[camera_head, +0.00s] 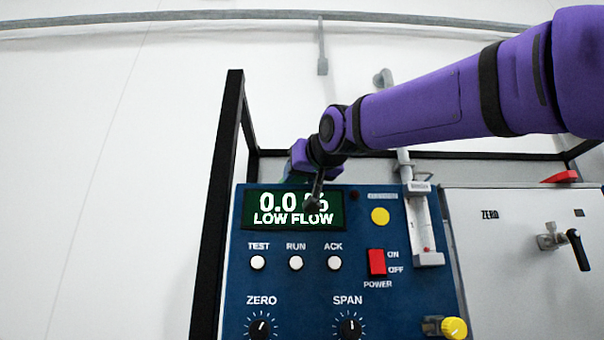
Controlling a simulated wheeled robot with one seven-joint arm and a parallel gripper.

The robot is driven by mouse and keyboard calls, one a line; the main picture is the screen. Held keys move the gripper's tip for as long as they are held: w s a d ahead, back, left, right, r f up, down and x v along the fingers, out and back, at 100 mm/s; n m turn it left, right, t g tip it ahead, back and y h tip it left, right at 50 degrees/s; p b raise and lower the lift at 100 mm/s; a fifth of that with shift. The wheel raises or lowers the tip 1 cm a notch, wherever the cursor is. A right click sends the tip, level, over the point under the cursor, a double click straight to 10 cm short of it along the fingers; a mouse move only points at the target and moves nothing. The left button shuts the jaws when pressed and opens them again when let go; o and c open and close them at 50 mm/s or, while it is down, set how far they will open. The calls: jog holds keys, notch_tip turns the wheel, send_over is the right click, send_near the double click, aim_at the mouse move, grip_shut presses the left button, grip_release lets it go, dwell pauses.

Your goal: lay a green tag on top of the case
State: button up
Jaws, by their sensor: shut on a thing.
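The case (385,305) is the analyser with the blue front panel, seen from the front and below its top. Its display reads "0.0 %" and "LOW FLOW". My gripper (302,170) is at the top edge of the case, above and partly in front of the display. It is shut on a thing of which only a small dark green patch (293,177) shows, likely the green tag. The fingertips, most of the tag and the top surface of the case are hidden, so I cannot tell whether the tag touches the case.
A black frame post (222,200) stands close left of the case, with a rail behind. A flow tube (422,225) is at the panel's right. A grey cabinet (500,290) with a black-handled valve stands right, a red tag (566,176) on its top edge.

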jog(key=shift+f, duration=0.3)
jog(key=shift+w+f, duration=0.1)
jog(key=shift+f, duration=0.35)
jog(key=o, duration=0.9)
jog(key=shift+a+f, duration=0.1)
jog(key=shift+r, duration=0.6)
jog(key=shift+v, duration=1.1)
jog(key=v, duration=1)
jog(key=shift+r, duration=0.25)
